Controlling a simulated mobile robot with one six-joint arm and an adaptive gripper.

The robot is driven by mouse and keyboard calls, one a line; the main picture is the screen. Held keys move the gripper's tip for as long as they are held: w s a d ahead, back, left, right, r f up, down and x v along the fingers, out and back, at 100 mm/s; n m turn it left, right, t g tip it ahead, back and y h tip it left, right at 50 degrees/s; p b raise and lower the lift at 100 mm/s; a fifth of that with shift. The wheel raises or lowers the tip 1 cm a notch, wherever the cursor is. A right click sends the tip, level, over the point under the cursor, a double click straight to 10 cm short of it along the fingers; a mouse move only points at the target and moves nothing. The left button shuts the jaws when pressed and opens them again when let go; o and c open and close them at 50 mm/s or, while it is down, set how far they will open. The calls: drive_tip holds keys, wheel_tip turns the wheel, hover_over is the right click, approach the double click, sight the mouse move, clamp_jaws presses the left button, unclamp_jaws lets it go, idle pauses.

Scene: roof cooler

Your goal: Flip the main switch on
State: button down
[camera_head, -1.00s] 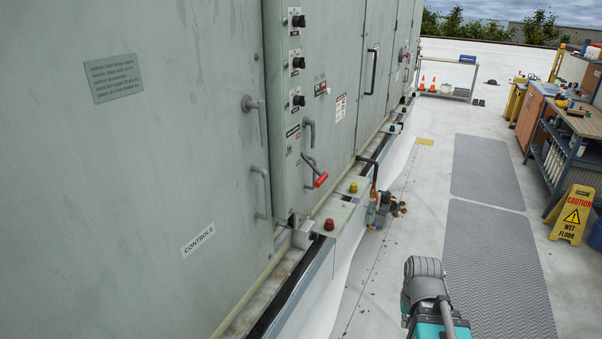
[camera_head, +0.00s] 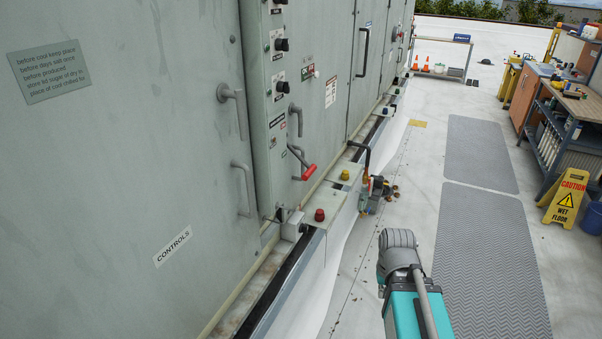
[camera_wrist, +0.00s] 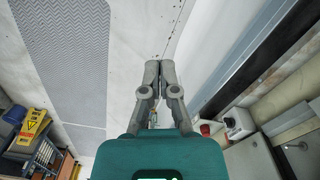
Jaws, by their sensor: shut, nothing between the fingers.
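A lever with a red grip (camera_head: 309,172) is on the narrow control panel of the grey-green cabinet in the head view. The grip hangs down and to the right from its grey arm; I cannot read the labels beside it. My gripper (camera_wrist: 159,66) shows in the wrist view with its two grey fingers together and nothing between them. It is over the pale roof floor, apart from the cabinet. The lever cannot be made out clearly in the wrist view. My gripper's fingers cannot be made out in the head view.
Black knobs (camera_head: 282,87) line the panel above the lever. A ledge below carries a red button (camera_head: 319,215) and a yellow button (camera_head: 345,175). A yellow wet-floor sign (camera_head: 565,198) and a workbench stand at the right. The grey mats (camera_head: 488,255) are clear.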

drive_tip(key=shift+r, duration=0.1)
drive_tip(key=w+a+r+n+p, duration=0.4)
drive_tip(key=w+a+r+p, duration=0.3)
drive_tip(key=w+r+p, duration=0.1)
drive_tip(key=w+a+r+n+p, duration=0.5)
drive_tip(key=w+a+r+p, duration=0.3)
drive_tip(key=r+p, duration=0.3)
drive_tip(key=w+a+r+n+y+p, duration=0.1)
drive_tip(key=w+a+r+n+p, duration=0.3)
drive_tip(key=w+a+r+p, duration=0.4)
drive_tip(key=shift+w+r+n+p, duration=0.15)
drive_tip(key=shift+w+r+p, duration=0.25)
drive_tip(key=shift+r+p, duration=0.25)
drive_tip(key=shift+w+r+n+p, duration=0.15)
drive_tip(key=shift+w+r+p, duration=0.2)
drive_tip(key=shift+r+p, duration=0.25)
drive_tip(key=shift+w+a, duration=0.15)
drive_tip(key=shift+a, duration=0.15)
drive_tip(key=shift+f, duration=0.1)
wheel_tip(320, 180, down, 10)
drive_tip(key=b, duration=1)
drive_tip(key=shift+a, duration=0.4)
drive_tip(key=shift+w, duration=0.1)
